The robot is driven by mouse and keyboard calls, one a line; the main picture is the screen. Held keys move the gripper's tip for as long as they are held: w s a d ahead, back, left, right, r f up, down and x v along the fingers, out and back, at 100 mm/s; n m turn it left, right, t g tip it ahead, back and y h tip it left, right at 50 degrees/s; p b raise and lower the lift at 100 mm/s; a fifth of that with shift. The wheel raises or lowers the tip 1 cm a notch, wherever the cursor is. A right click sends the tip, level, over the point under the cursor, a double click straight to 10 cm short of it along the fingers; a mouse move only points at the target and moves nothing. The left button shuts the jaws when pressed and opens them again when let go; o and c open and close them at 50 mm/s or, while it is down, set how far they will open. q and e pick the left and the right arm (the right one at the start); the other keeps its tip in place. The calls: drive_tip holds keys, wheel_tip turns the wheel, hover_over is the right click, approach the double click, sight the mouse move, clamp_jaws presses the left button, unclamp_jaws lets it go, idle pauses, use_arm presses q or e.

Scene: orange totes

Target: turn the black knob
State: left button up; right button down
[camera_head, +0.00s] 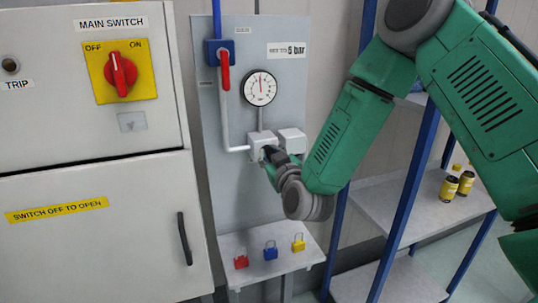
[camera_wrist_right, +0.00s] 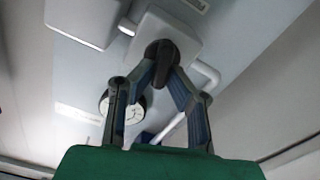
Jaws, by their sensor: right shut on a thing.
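The black knob (camera_wrist_right: 158,49) is on the front of a white box-shaped fitting (camera_wrist_right: 180,26) in the right wrist view. My right gripper (camera_wrist_right: 163,70) has its two fingers closed in on the knob from either side. In the head view my right gripper (camera_head: 269,155) is at the white fitting (camera_head: 257,141) below the gauge and largely hides the knob. The round white gauge (camera_head: 260,88) has its red needle pointing about straight up. A label (camera_head: 288,50) beside it reads "5 bar" at its end. My left gripper is not in view.
A red-handled valve (camera_head: 224,70) and white pipe (camera_head: 224,120) are left of the gauge. A second white box (camera_head: 292,139) is close right of the fitting. Padlocks stand on a small shelf (camera_head: 283,263) below. A grey cabinet (camera_head: 90,240) stands left and shelving (camera_head: 425,212) right.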

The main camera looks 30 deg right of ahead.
drive_tip(key=shift+m, duration=0.4)
drive_tip(key=c, duration=1.6)
unclamp_jaws()
drive_tip(key=shift+o, duration=0.2)
drive_tip(key=shift+s, duration=0.1)
drive_tip(key=shift+s, duration=0.3)
drive_tip(key=v, duration=1.1)
drive_tip(key=shift+a+f, duration=0.1)
